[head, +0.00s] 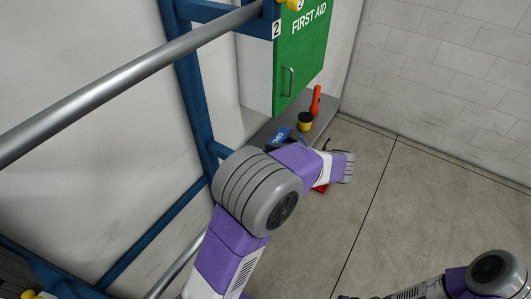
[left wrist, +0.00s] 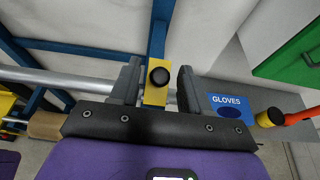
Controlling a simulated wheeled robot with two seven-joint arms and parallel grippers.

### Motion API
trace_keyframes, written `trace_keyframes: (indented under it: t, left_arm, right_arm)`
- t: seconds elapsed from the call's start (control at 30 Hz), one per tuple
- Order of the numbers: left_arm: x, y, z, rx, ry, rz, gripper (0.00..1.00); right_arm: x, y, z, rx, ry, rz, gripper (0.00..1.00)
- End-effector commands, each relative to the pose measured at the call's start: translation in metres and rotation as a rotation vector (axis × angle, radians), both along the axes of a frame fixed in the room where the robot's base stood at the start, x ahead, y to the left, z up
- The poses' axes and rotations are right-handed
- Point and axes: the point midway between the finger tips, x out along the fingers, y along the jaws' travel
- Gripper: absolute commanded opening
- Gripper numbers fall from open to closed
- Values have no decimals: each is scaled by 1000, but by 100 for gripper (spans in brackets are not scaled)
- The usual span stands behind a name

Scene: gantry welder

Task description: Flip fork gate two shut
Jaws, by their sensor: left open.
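In the left wrist view my left gripper (left wrist: 158,88) is open. Its two grey fingers stand on either side of a yellow piece with a round black knob (left wrist: 160,77). The yellow piece lies in front of a blue post, and contact with the fingers cannot be told. Its number is not visible. In the head view a white plate marked 2 (head: 276,30) is on the blue frame, with a yellow part (head: 295,4) beside it at the top edge.
A silver rail (head: 130,82) crosses the upper left of the blue frame (head: 190,90). A green first aid cabinet (head: 300,55) hangs at the wall. Below it are a blue gloves box (head: 282,136), a black-and-yellow item (head: 305,122) and a red-orange item (head: 316,100). Floor at right is clear.

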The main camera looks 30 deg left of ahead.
Motion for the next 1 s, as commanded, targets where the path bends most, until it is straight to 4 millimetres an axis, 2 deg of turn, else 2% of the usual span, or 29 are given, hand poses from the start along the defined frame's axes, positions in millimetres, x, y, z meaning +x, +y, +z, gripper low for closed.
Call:
trace_keyframes:
  t: [0.2,0.4,0.8,0.87,1.0]
  left_arm:
    - [-2,-37,14,-2,-1,-4,46]
    - [-4,-56,22,-2,-2,-2,46]
    - [-5,-59,21,-22,-19,11,45]
    - [-5,-56,18,-70,-68,43,45]
    - [-10,-50,15,-304,-320,220,45]
  right_arm:
    - [0,0,-1,0,0,0,46]
    - [0,0,-1,0,0,0,46]
    - [0,0,-3,0,0,0,46]
    - [0,0,-9,0,0,0,46]
    - [0,0,-34,0,0,0,46]
